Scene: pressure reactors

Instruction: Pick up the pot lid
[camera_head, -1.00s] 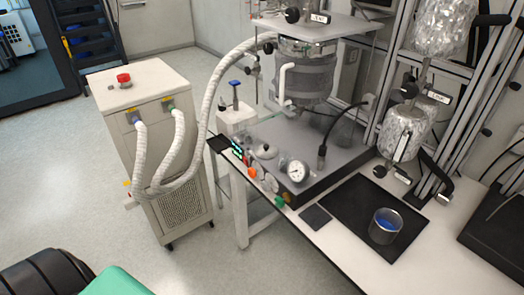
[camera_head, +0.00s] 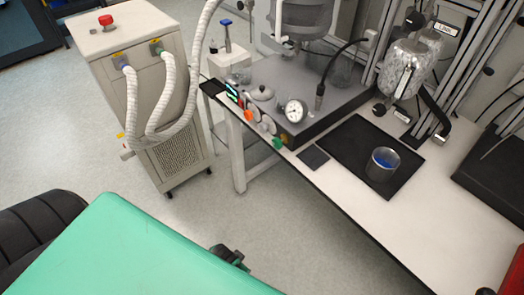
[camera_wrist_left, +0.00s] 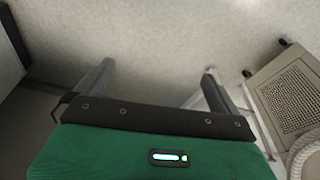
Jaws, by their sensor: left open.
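A small grey lid with a round knob (camera_head: 262,93), which looks like the pot lid, sits at the front left of the dark reactor base in the head view. It is left of the pressure gauge. My left gripper (camera_head: 230,257) shows as a small dark shape at the end of my green arm, in front of the table and well short of the lid. In the left wrist view my left gripper (camera_wrist_left: 158,68) has its fingers wide apart, with only floor between them. The lid does not show in that view. My right gripper is not in view.
A pressure gauge (camera_head: 294,111) and coloured knobs line the base's front edge. A beaker with blue contents (camera_head: 382,163) stands on a black mat (camera_head: 345,148). A beige cabinet with hoses (camera_head: 175,120) stands left of the table.

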